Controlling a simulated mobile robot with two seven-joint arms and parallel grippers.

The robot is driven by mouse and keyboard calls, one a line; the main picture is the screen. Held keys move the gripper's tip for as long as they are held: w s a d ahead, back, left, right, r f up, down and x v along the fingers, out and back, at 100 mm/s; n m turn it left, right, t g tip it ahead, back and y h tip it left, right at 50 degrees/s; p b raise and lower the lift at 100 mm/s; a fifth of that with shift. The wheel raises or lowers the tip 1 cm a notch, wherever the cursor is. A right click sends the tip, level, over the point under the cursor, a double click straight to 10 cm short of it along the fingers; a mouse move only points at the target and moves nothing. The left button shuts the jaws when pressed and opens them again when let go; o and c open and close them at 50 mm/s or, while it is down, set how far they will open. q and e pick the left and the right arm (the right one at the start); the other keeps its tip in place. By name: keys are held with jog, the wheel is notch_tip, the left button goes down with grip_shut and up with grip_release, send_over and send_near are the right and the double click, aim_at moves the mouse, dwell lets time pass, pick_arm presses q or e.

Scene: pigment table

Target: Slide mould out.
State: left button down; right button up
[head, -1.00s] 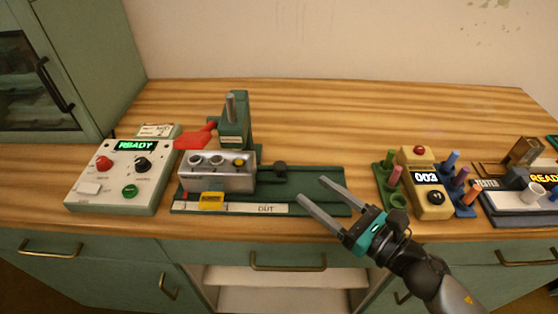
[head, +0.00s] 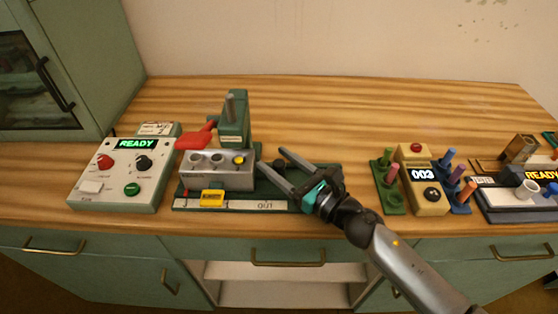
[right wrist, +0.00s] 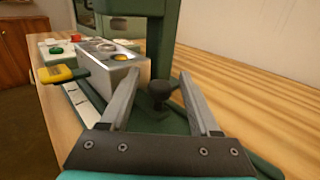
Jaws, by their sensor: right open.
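The mould (head: 217,175) is a grey metal block with round cavities in its top, one holding something yellow. It sits on a green slide base (head: 225,206) marked "OUT", at the left end below the green press (head: 234,122). A dark round knob (right wrist: 160,92) stands to the right of the mould. My right gripper (head: 270,161) is open, its fingers reaching left to either side of the knob in the head view. In the right wrist view the knob shows between the open fingers and beyond them; I cannot tell whether they touch it. My left gripper is out of view.
A control box (head: 125,172) reading "READY" stands left of the slide. A yellow tag (head: 212,198) sits at the base's front edge. A red lever (head: 195,137) juts from the press. A yellow counter (head: 420,180) and pegs stand to the right. The wood behind is clear.

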grip_shut()
dwell(0.5)
dwell(0.9)
